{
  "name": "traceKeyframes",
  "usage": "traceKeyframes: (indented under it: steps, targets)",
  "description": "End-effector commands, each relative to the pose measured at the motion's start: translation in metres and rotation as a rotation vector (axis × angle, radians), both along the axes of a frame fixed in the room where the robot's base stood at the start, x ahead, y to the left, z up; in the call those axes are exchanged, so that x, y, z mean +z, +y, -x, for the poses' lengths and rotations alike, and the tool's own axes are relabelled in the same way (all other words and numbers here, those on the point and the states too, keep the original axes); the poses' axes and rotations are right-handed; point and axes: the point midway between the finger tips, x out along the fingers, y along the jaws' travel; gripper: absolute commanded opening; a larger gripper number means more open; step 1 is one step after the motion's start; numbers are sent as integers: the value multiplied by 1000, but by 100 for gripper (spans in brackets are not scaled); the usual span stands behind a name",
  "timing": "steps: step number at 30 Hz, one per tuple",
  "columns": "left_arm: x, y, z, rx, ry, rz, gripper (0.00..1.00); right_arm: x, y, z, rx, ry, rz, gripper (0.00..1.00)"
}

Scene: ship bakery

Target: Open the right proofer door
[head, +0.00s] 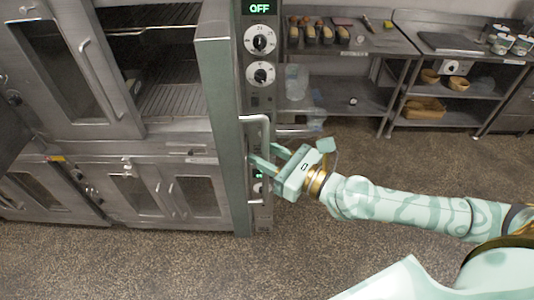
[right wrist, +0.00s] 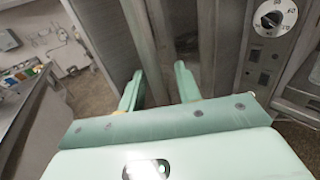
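The right proofer door (head: 217,120) is a tall steel panel standing swung out, seen nearly edge-on in the head view. Dark wire racks (head: 165,95) show in the opening to its left. Its pale bar handle (head: 258,125) is on the panel's right side. My right gripper (head: 262,160) is at the lower part of this handle, close to the door's right face. In the right wrist view its two green fingers (right wrist: 158,92) are apart, with steel surfaces ahead of them. I cannot tell whether they touch the door or handle. My left gripper is out of view.
The left proofer door (head: 65,60), with a window, is beside the opening. Lower cabinets (head: 140,190) stand beneath. A control panel (head: 262,60) with dials and an OFF display is behind the door. Steel tables (head: 380,45) stand at the back. Speckled floor is clear in front.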

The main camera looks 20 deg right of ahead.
Motion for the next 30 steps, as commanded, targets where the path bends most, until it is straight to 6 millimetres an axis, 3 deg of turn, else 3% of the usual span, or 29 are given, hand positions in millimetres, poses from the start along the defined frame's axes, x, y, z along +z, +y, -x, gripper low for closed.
traceKeyframes:
  steps: [10, 21, 26, 30]
  targets:
    - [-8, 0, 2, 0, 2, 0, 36, -4, -6, 10, 1, 3, 2, 34]
    - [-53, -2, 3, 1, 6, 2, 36, -8, -44, 73, 7, 7, 7, 34]
    - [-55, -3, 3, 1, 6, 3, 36, -4, -58, 92, 6, 7, 8, 34]
    - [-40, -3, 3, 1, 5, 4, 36, 0, -70, 109, 0, 10, 10, 34]
